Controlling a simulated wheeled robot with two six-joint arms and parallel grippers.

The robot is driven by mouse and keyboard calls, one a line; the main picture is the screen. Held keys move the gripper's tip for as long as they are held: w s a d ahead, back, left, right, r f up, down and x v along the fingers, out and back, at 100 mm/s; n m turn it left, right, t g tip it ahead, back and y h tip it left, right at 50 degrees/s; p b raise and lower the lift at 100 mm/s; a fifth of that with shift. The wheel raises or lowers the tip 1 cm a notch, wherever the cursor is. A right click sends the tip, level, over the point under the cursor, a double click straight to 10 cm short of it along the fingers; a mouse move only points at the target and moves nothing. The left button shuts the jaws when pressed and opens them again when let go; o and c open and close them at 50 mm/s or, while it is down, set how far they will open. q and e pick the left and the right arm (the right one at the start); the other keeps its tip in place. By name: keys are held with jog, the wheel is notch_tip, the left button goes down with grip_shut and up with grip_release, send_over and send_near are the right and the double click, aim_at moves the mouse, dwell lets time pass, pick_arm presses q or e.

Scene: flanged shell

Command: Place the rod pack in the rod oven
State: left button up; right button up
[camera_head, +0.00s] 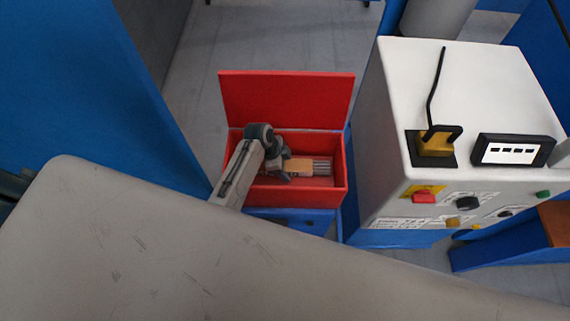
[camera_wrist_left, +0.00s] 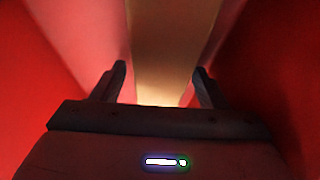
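The rod pack (camera_head: 297,165), a tan sleeve with grey rods showing at its right end, lies inside an open red box (camera_head: 226,163). The box has a raised red lid (camera_head: 287,100); I cannot tell whether this is the rod oven. My left gripper (camera_head: 285,168) reaches into the box at the pack's left end. In the left wrist view, the fingers (camera_wrist_left: 160,80) stand apart on either side of the tan pack (camera_wrist_left: 172,40), with a small gap visible at the left finger. The gripper partly hides the pack in the head view. My right gripper is not in view.
A white machine (camera_head: 400,100) with knobs and a yellow-black holder (camera_head: 435,145) on top stands right of the box. A large grey surface (camera_head: 150,250) fills the foreground. A blue panel (camera_head: 70,70) stands at the left. Floor (camera_head: 270,35) is clear behind the box.

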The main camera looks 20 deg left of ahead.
pick_arm(q)
jog(key=shift+r, duration=0.15)
jog(key=shift+a+r, duration=0.15)
jog(key=shift+r, duration=0.1)
jog(key=b+v, duration=0.1)
jog(key=v, duration=0.9)
jog(key=shift+a+r, duration=0.1)
jog(key=shift+r, duration=0.05)
jog(key=shift+s+a+r+b, duration=0.15)
jog(key=shift+r+b, duration=0.15)
jog(key=shift+r, duration=0.15)
jog(key=shift+r, duration=0.1)
